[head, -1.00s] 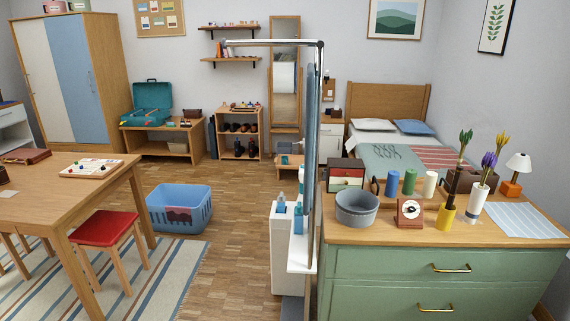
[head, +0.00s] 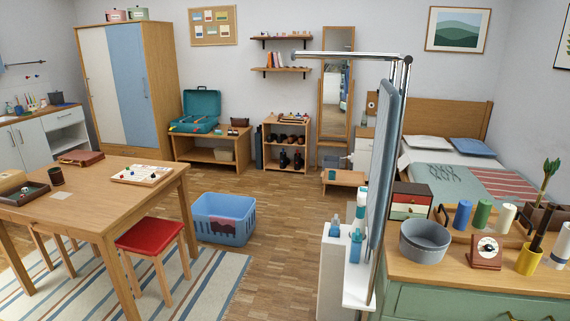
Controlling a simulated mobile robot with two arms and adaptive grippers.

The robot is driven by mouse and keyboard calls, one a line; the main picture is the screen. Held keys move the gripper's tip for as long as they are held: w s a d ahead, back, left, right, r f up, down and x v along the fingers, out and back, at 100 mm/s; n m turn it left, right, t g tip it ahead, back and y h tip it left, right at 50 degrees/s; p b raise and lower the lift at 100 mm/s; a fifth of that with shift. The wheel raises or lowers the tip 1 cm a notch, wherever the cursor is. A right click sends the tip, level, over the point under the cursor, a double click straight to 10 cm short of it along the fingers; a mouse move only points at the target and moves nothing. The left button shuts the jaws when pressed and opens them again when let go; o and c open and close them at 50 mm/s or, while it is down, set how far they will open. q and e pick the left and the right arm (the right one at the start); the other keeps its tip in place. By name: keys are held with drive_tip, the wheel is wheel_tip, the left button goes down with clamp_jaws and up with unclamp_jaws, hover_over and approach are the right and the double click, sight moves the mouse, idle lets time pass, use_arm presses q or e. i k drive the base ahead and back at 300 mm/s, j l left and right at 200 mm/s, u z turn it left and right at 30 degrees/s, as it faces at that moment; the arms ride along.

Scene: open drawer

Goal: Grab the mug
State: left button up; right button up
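A small dark cup (head: 56,176), which may be the mug, stands upright on the wooden table (head: 110,198) at the left. It is too small to make out a handle. A brown tray (head: 24,194) and a small pale card (head: 61,195) lie close to it. Neither of my grippers shows in the head view.
A red stool (head: 150,236) stands against the table's near right side. A blue basket (head: 223,218) sits on the floor. A white stand with a panel (head: 385,150) and a green dresser (head: 480,285) fill the right. Wooden floor (head: 275,240) is clear between.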

sight(331, 176)
drive_tip(key=i+j+u, duration=0.3)
drive_tip(key=i+u, duration=0.15)
drive_tip(key=i+j+u, duration=0.1)
drive_tip(key=i+u, duration=0.4)
drive_tip(key=i+z, duration=0.25)
drive_tip(key=i, duration=0.4)
drive_tip(key=i+j+z, duration=0.2)
drive_tip(key=i, duration=0.4)
drive_tip(key=i+l+z, duration=0.2)
drive_tip(key=i+z, duration=1.15)
drive_tip(key=i, duration=0.5)
drive_tip(key=i+j+z, duration=0.1)
drive_tip(key=i, duration=0.5)
drive_tip(key=i+j+z, duration=0.1)
drive_tip(key=i, duration=0.45)
drive_tip(key=i+z, duration=0.25)
drive_tip(key=i, duration=0.3)
drive_tip(key=i+z, duration=0.3)
drive_tip(key=i, duration=0.25)
drive_tip(key=i+l+u, duration=0.15)
drive_tip(key=i+u, duration=0.2)
drive_tip(key=i+l+u, duration=0.35)
drive_tip(key=i, duration=0.2)
drive_tip(key=i+j, duration=0.05)
drive_tip(key=j, duration=0.05)
